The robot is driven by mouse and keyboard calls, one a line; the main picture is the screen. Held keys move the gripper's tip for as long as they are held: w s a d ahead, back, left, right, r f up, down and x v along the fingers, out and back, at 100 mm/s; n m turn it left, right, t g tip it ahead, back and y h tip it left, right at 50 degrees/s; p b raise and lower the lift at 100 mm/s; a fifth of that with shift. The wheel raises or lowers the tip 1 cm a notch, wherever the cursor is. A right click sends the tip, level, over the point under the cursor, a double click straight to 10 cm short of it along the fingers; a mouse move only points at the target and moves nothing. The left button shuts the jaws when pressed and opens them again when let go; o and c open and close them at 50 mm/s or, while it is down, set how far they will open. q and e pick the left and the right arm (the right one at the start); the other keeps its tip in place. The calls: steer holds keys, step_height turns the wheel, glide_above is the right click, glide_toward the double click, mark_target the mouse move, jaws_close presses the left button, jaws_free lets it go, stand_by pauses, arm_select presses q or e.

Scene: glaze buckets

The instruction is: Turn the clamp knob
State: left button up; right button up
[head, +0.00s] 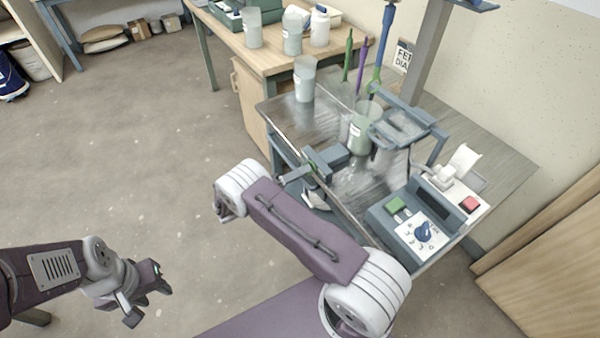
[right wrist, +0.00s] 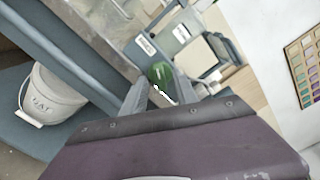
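The clamp knob is a round green knob (right wrist: 160,72) with white marks near its lower edge, in the middle of the right wrist view. My right gripper (right wrist: 162,84) has its two grey fingers apart, one on each side of the knob. I cannot tell whether they touch it. In the head view, the grey clamp area (head: 332,157) is at the near edge of the metal-topped table, where the knob is not clear. My left gripper (head: 150,294) hangs over bare floor at the lower left, away from the table; its finger opening is unclear.
On the metal-topped table (head: 285,112) stand a cup (head: 304,80), a glaze bucket (head: 362,135) and a control box (head: 402,228) with a blue dial. A wooden table (head: 278,60) holds several containers behind. A white bucket (right wrist: 52,96) stands below.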

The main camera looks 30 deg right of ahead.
steer(key=a, duration=0.9)
steer(key=shift+s+b, duration=0.35)
